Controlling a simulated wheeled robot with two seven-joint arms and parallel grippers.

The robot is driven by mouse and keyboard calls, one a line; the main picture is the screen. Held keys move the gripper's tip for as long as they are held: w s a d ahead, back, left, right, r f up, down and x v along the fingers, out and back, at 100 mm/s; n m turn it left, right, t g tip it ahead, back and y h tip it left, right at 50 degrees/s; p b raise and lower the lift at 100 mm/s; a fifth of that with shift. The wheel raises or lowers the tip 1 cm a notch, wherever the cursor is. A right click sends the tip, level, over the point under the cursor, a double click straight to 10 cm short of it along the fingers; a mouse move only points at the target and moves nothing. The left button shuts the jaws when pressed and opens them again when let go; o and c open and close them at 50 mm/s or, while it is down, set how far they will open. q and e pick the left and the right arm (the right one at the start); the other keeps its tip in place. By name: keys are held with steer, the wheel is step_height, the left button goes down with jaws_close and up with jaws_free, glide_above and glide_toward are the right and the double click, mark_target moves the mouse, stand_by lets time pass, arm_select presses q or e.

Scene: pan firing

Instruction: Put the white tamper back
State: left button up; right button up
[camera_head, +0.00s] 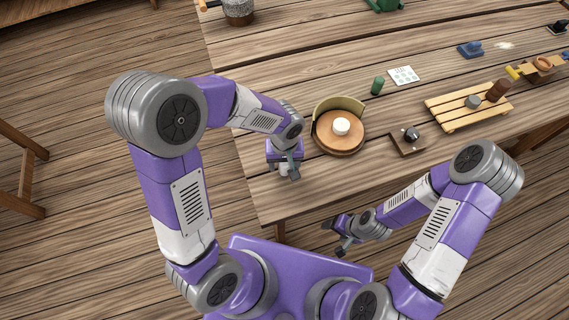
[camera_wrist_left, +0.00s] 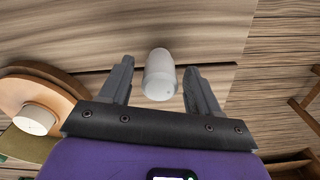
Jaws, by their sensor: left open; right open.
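A white cylinder, which looks like the white tamper (camera_wrist_left: 160,75), is between the spread fingers of my left gripper in the left wrist view, with a gap on each side. Whether it stands or lies I cannot tell. In the head view my left gripper (camera_head: 287,172) is open, low over the table's near left part, and I cannot make out the tamper there. My right gripper (camera_head: 343,236) is open and empty, off the table's front edge.
Right of my left gripper is a round wooden disc (camera_head: 329,140) with a curved screen (camera_head: 345,103) and a white piece (camera_head: 341,126) on it. Further right are a square board with a dark knob (camera_head: 410,135), a green bottle (camera_head: 377,86), a card (camera_head: 403,76) and a slatted rack (camera_head: 450,109).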

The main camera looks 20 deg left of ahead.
arm_select(q)
step_height(320, 180, up, 10)
steer(key=shift+r+p, duration=0.15)
steer(key=shift+p, duration=1.05)
